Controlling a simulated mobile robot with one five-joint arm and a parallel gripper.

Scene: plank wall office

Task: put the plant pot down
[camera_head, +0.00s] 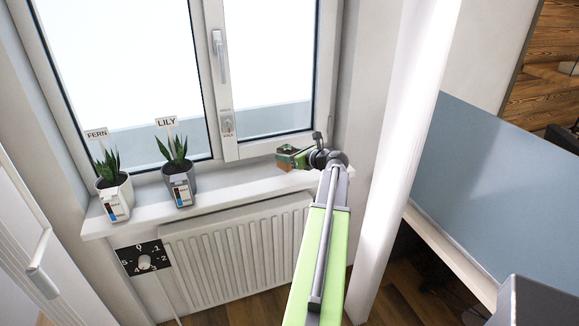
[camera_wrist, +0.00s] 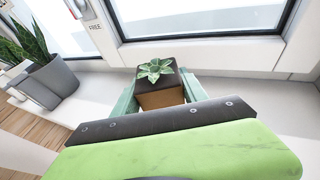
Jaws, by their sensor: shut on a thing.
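The plant pot (camera_wrist: 160,95) is a small brown, square-sided pot with dark soil and a green leafy plant (camera_wrist: 155,69) on top. In the wrist view my gripper (camera_wrist: 158,92) is shut on it, with a pale green finger on each side. In the head view my gripper (camera_head: 292,157) holds the pot (camera_head: 285,161) at the right end of the white window sill (camera_head: 235,181). The pot looks upright. I cannot tell whether its base touches the sill, as my gripper hides the lower part.
Two potted plants with signs, FERN (camera_head: 115,197) and LILY (camera_head: 179,188), stand on the sill's left half. The sill between LILY and my gripper is clear. The window (camera_head: 265,70) is behind, a radiator (camera_head: 235,250) below, and a white post (camera_head: 400,140) to the right.

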